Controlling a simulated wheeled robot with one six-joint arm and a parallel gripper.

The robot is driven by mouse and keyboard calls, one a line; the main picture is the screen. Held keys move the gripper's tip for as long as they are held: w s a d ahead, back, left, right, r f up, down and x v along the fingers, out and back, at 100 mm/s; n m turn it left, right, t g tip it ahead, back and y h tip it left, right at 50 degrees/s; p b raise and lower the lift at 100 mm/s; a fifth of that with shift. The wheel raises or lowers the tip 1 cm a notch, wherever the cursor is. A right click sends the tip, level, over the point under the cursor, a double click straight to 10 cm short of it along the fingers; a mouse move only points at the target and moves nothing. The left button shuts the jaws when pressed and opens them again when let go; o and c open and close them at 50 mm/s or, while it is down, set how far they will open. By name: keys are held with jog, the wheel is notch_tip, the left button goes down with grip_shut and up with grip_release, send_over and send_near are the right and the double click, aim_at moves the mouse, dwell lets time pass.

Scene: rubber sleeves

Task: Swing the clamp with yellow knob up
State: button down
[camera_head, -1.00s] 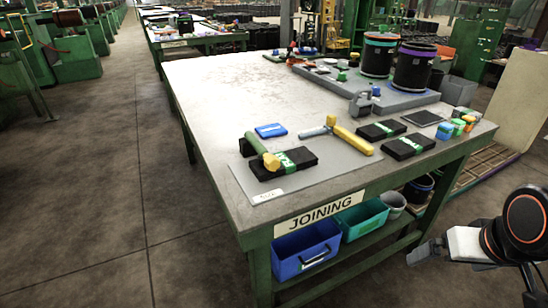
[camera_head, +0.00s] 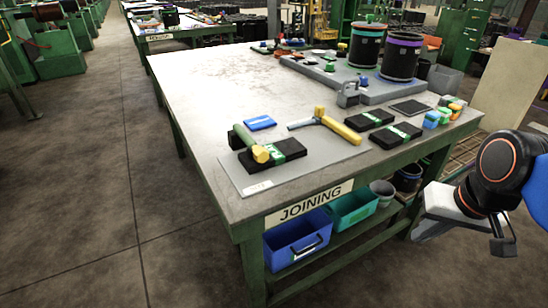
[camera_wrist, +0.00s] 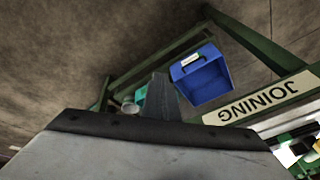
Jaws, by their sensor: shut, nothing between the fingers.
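I cannot make out for sure a clamp with a yellow knob. A grey fixture plate (camera_head: 385,94) lies at the far right of the table and bears small parts, among them a green knob (camera_head: 330,67) and a grey bracket-like part (camera_head: 348,94). My gripper (camera_head: 426,228) is right of the table's front corner, well apart from everything on the table. It is shut and empty. In the wrist view its fingers (camera_wrist: 160,97) point towards the space under the table.
Two black drums (camera_head: 367,46) stand on the fixture plate. Black packs, a green tool (camera_head: 250,142) and small coloured blocks (camera_head: 437,117) lie near the front. Blue (camera_head: 296,238) and teal (camera_head: 352,207) bins sit below the tabletop. The table's far left is bare.

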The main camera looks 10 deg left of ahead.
aim_at(248, 143)
jog(key=w+a+r+m+g+y, duration=0.2)
jog(key=w+a+r+m+g, duration=0.1)
jog(key=w+a, duration=0.3)
jog(key=w+a+r+m+g+y, duration=0.3)
jog(key=w+a+r, duration=0.2)
jog(key=a, duration=0.6)
jog(key=w+a+r+m+g+y, duration=0.2)
jog(key=w+a+r+m+g, duration=0.1)
jog(key=w+a, duration=0.4)
jog(key=shift+a+r+g+y, duration=0.4)
jog(key=shift+a+r+g, duration=0.1)
jog(key=shift+a+r, duration=0.3)
jog(key=shift+f, duration=0.1)
jog(key=x, duration=1)
